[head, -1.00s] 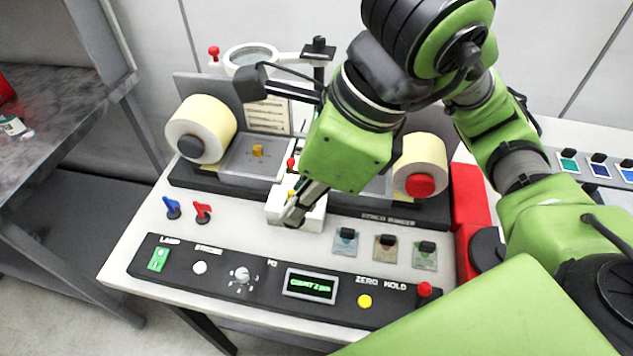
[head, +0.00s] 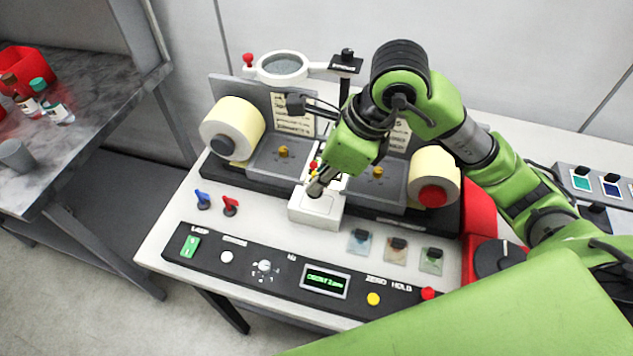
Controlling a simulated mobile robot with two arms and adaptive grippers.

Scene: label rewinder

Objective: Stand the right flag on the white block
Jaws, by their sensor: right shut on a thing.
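The white block (head: 315,211) sits on the rewinder bench, in front of the middle of the machine. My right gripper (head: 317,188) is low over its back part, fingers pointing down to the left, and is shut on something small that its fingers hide. Whether that thing touches the block, I cannot tell. A small red and yellow piece (head: 313,167) shows just behind the fingertips; whether it is held is unclear. A blue flag-shaped piece (head: 203,199) and a red one (head: 230,205) stand on the bench to the left. My left gripper is out of view.
White label rolls (head: 232,128) (head: 436,170) flank the machine, with a magnifier (head: 283,66) above. Several small clips (head: 397,249) lie right of the block. A control panel (head: 265,268) runs along the front.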

